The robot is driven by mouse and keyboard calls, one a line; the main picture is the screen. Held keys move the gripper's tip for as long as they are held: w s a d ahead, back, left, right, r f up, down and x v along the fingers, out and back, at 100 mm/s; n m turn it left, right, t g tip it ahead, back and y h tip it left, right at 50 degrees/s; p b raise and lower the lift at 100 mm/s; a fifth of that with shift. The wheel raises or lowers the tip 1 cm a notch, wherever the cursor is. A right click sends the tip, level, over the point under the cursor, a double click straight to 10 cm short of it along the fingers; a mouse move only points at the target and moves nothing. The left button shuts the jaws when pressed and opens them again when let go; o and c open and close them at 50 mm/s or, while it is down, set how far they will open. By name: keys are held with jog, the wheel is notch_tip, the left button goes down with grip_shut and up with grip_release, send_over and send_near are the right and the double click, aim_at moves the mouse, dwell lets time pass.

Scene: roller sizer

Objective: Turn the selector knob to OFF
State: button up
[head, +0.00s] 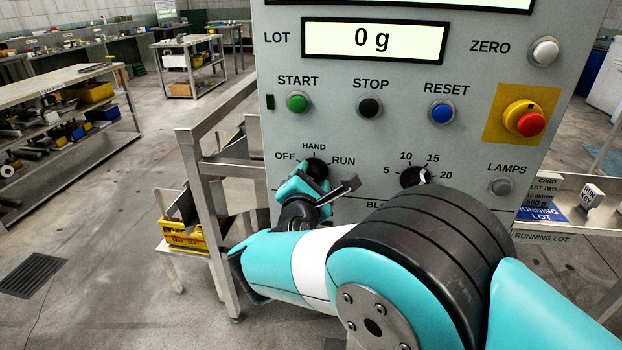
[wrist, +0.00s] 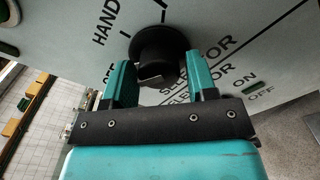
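The selector knob (head: 316,169) is a round black knob on the grey control panel, with OFF at its left, HAND above and RUN at its right. In the wrist view the knob (wrist: 158,52) sits between the tips of my two teal fingers. My gripper (wrist: 159,68) is open, one finger on each side of the knob, with a gap showing beside it. I cannot tell which mark the knob points at. In the head view my gripper (head: 318,187) is just below the knob and covers part of the panel there.
The panel also carries a green START button (head: 297,102), a black STOP button (head: 370,107), a blue RESET button (head: 442,112), a red emergency stop (head: 529,123) and a numbered dial (head: 413,177) right of the selector. A metal frame (head: 205,215) stands at the left.

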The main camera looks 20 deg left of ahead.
jog(key=shift+o, duration=0.7)
jog(key=b+v, duration=0.3)
jog(key=v, duration=1.4)
jog(key=shift+s, duration=0.2)
